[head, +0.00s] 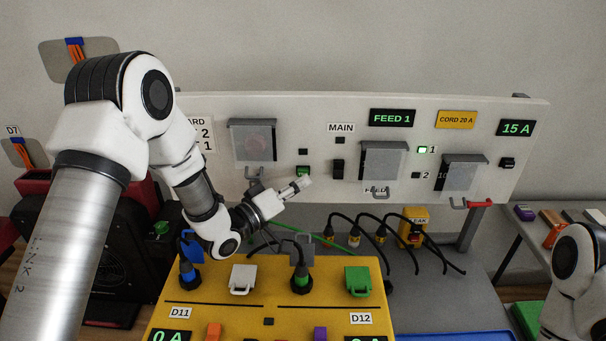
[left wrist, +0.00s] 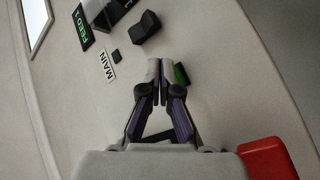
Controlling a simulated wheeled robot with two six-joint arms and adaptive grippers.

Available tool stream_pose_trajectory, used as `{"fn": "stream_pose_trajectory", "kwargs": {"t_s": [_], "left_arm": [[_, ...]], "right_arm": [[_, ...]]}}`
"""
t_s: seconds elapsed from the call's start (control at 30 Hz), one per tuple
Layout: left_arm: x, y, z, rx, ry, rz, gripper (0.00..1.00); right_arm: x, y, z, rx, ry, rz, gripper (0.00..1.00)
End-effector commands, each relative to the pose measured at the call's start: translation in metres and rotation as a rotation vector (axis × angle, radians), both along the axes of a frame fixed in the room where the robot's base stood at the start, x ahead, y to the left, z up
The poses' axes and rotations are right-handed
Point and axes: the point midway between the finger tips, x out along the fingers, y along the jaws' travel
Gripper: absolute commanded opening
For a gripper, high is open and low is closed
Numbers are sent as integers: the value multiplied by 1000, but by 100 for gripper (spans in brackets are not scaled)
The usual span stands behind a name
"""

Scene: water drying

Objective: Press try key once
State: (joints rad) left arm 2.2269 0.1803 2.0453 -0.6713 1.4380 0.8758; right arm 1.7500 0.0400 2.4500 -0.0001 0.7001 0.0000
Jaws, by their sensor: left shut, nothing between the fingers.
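A small green key (head: 303,171) sits on the white panel, below a small black square and left of the MAIN switch. No label on it can be read, so I cannot confirm it is the try key. My left gripper (head: 304,182) is shut and empty, its fingertips just below the green key in the head view. In the left wrist view the shut fingertips (left wrist: 159,68) are right beside the green key (left wrist: 181,74) and partly cover it. I cannot tell whether they touch it. My right gripper is out of view; only part of that arm shows at lower right.
The MAIN switch (head: 338,169) is close to the right of the green key. Hinged clear covers (head: 382,161) stick out from the panel (head: 285,110). A yellow box (head: 203,292) with plugs and black cables stands below my left forearm. A red part (left wrist: 268,158) shows in the wrist view.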

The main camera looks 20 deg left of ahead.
Motion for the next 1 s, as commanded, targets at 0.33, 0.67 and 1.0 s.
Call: {"fn": "stream_pose_trajectory", "kwargs": {"t_s": [0.33, 0.67, 1.0], "left_arm": [[6, 2, 0, -1, 0, 0, 0], [8, 2, 0, 0, 0, 0, 0], [12, 4, 0, 0, 0, 0, 0]], "right_arm": [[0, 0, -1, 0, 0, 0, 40], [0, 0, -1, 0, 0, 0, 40], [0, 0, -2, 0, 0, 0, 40]]}}
